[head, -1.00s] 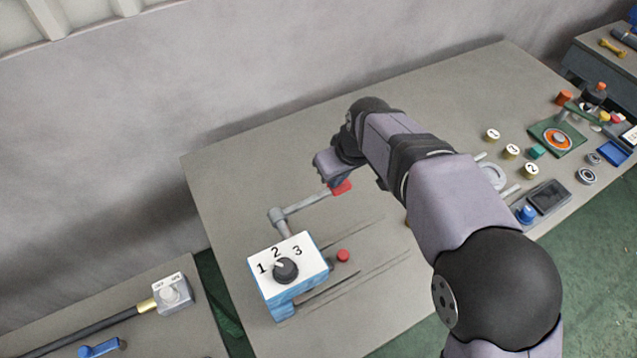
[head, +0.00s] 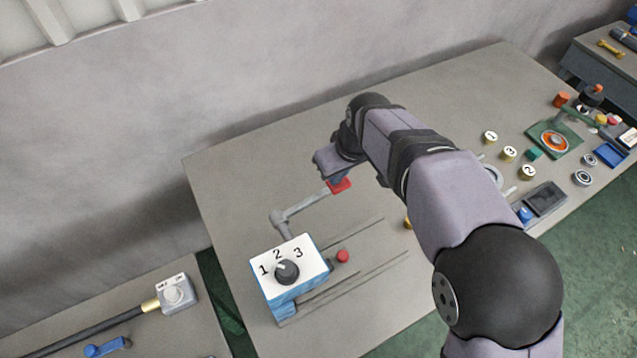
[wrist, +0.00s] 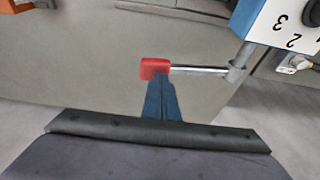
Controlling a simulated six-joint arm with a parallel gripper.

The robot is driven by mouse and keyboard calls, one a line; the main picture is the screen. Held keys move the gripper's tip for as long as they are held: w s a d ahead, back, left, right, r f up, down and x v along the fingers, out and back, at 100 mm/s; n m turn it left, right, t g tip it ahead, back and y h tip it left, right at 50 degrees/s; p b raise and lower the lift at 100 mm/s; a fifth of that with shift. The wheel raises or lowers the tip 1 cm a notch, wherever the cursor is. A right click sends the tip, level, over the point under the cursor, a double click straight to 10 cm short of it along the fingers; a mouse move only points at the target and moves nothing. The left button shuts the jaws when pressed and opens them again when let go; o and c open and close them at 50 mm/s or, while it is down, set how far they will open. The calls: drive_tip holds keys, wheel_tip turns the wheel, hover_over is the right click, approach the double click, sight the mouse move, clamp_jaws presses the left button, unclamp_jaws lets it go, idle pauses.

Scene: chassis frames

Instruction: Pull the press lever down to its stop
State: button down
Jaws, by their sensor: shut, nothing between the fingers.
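The press lever is a grey rod (head: 308,205) with a red end grip (head: 340,186). It reaches from a grey pivot beside the white and blue press box (head: 290,268) toward my gripper. The box has a dial marked 1, 2, 3. In the wrist view the red grip (wrist: 155,68) and the rod (wrist: 198,69) lie just beyond the blue fingertips of my gripper (wrist: 161,80). The fingers are shut with nothing between them. Their tips overlap the red grip's edge in that view; I cannot tell whether they touch it. In the head view my wrist partly hides the fingers.
A red button (head: 343,256) sits right of the press box. Numbered brass weights (head: 509,153), a green fixture (head: 556,140) and a dark tray (head: 546,198) stand at the table's right. The back of the grey table (head: 430,95) is clear.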

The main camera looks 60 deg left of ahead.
wheel_tip(320, 180, up, 10)
drive_tip(key=p, duration=0.7)
drive_tip(key=shift+r+p, duration=0.15)
drive_tip(key=shift+p, duration=0.2)
idle(0.5)
drive_tip(key=shift+a, duration=0.1)
idle(0.3)
drive_tip(key=s+d+f+m+h, duration=0.1)
drive_tip(key=d+f+m+h, duration=0.1)
drive_tip(key=d+f, duration=0.5)
drive_tip(key=s+d+f+m+h, duration=0.15)
drive_tip(key=d+f, duration=0.25)
drive_tip(key=d, duration=0.5)
drive_tip(key=w+d+m+b, duration=0.25)
drive_tip(key=d+m, duration=0.25)
drive_tip(key=d, duration=0.8)
drive_tip(key=w+d+m+b, duration=0.2)
drive_tip(key=w+d+m, duration=0.25)
drive_tip(key=d, duration=0.95)
drive_tip(key=w+d+m+b, duration=0.3)
drive_tip(key=d+m, duration=0.2)
drive_tip(key=d, duration=0.8)
wheel_tip(320, 180, down, 21)
drive_tip(key=b, duration=1.9)
drive_tip(key=shift+a+r+b, duration=0.15)
drive_tip(key=shift+b, duration=0.2)
